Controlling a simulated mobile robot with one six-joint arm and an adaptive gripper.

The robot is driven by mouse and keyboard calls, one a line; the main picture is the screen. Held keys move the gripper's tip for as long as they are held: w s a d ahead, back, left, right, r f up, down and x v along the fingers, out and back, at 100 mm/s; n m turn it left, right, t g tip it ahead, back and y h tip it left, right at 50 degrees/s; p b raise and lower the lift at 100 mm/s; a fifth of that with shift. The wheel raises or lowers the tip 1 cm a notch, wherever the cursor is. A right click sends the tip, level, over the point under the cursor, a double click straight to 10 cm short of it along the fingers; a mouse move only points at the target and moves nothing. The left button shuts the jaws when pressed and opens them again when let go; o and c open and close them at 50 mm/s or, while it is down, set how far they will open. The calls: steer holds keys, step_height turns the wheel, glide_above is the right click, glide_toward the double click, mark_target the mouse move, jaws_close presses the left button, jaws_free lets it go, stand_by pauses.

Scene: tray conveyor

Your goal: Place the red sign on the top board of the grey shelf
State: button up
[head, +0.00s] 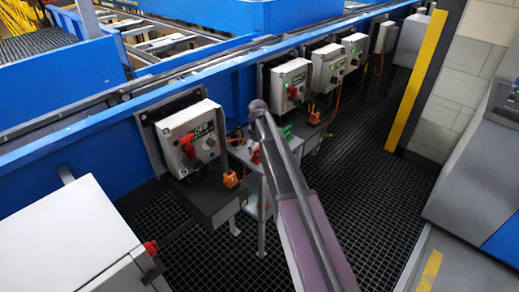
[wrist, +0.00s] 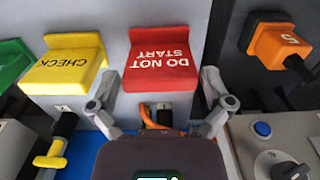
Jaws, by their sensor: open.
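The red sign (wrist: 160,62), lettered DO NOT START, rests against a light grey surface (wrist: 116,20) in the wrist view. My gripper (wrist: 158,80) is open, with one finger on each side of the sign's lower part. I cannot tell whether the fingers touch it. In the head view a small red piece (head: 255,152) that looks like this sign shows beside my arm, on a grey stand (head: 262,238) with legs. I cannot tell whether this stand is the grey shelf. My arm hides part of it, and my fingers are not clear there.
A yellow CHECK sign (wrist: 70,65) and a green sign (wrist: 12,62) are left of the red one. An orange plug (wrist: 275,45) and a control box with a knob (wrist: 278,150) are at right. Switch boxes (head: 190,138) line the blue conveyor (head: 95,122). Dark grating (head: 370,190) is open floor.

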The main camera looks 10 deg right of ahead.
mark_target(258, 148)
steer(key=shift+r+p, duration=4.95)
steer(key=shift+r, duration=0.25)
steer(key=shift+s, duration=0.1)
steer(key=s+m, duration=0.7)
steer(key=s, duration=2.1)
steer(key=shift+s+d, duration=0.2)
steer(key=shift+s, duration=0.1)
